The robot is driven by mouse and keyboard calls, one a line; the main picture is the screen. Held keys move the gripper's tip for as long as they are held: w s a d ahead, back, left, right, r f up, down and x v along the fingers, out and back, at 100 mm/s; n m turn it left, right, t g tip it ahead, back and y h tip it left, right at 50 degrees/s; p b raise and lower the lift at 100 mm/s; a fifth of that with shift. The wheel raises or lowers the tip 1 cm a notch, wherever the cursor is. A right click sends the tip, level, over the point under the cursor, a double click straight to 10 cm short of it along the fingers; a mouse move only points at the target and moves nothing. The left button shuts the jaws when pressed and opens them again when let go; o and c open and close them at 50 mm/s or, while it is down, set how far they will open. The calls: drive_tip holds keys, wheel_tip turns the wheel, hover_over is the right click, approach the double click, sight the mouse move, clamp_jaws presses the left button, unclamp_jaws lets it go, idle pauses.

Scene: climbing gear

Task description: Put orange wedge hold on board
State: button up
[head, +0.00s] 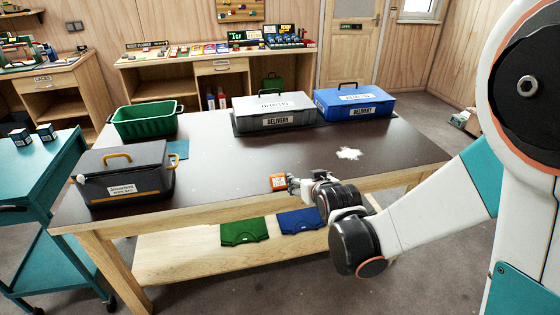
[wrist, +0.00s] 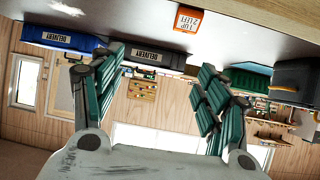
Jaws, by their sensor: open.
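A small orange block with white lettering (head: 278,182), which looks like the orange wedge hold, rests near the front edge of the dark tabletop. It also shows in the upside-down wrist view (wrist: 188,19), beyond my fingertips. My gripper (head: 292,184) is just right of the block in the head view. In the wrist view its teal fingers (wrist: 160,62) are spread apart with nothing between them. A wooden board with coloured holds (head: 240,10) hangs on the far wall. It also shows small in the wrist view (wrist: 142,90).
On the table (head: 225,175) are a dark case (head: 125,178), a green crate (head: 145,124), a grey delivery box (head: 275,117) and a blue delivery box (head: 352,106). White powder (head: 348,153) lies right of centre. The middle is mostly clear. A teal cart (head: 42,165) stands left.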

drive_tip(key=t+y, duration=0.1)
approach(278, 177)
drive_tip(key=shift+n, duration=0.3)
drive_tip(key=x, duration=0.2)
drive_tip(key=b+x, duration=0.1)
drive_tip(key=x, duration=0.2)
drive_tip(key=b+x, duration=0.1)
drive_tip(key=x, duration=0.1)
drive_tip(key=shift+f, duration=0.35)
drive_tip(key=shift+w+a+f, duration=0.1)
drive_tip(key=shift+w+a, duration=0.1)
drive_tip(key=shift+w, duration=0.45)
drive_tip(key=shift+c, duration=0.3)
drive_tip(key=c, duration=1.2)
